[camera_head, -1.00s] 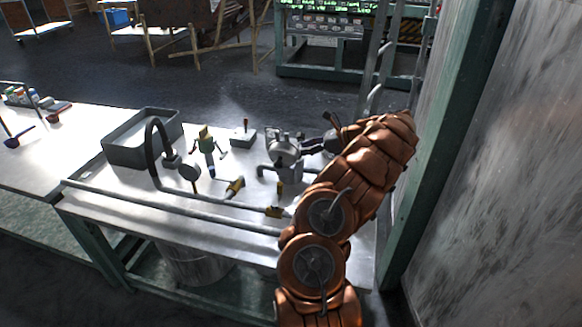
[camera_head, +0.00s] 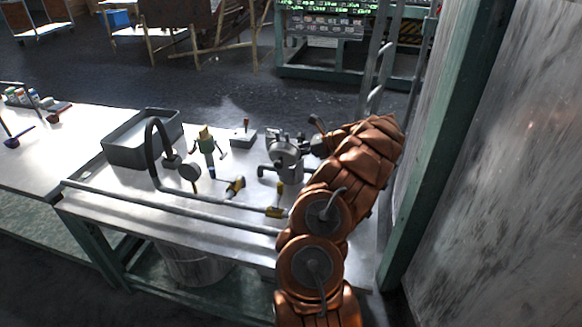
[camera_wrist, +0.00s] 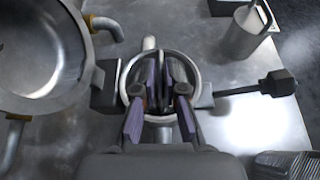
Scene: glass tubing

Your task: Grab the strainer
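My gripper (camera_wrist: 164,78) is low over the bench, with its two purple-sided fingers reaching into a metal ring (camera_wrist: 124,92) in the wrist view. The fingertips are close together, with thin dark parts between them. I cannot tell whether they grip anything. A dark handle (camera_wrist: 272,84) extends right from the ring, and a dark block (camera_wrist: 104,84) sits at its left. I cannot surely tell which part is the strainer; the ring with the handle may be it. In the head view my gripper (camera_head: 309,147) is partly hidden beside the round metal fixture (camera_head: 283,152).
A wide round metal dish (camera_wrist: 40,50) is left of the ring. A grey cylinder (camera_wrist: 246,30) stands at upper right. On the metal bench (camera_head: 130,185) are a grey basin (camera_head: 140,153), a curved dark hose (camera_head: 152,150), yellow-ended pipe parts (camera_head: 236,184) and a green figure-like object (camera_head: 207,142).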

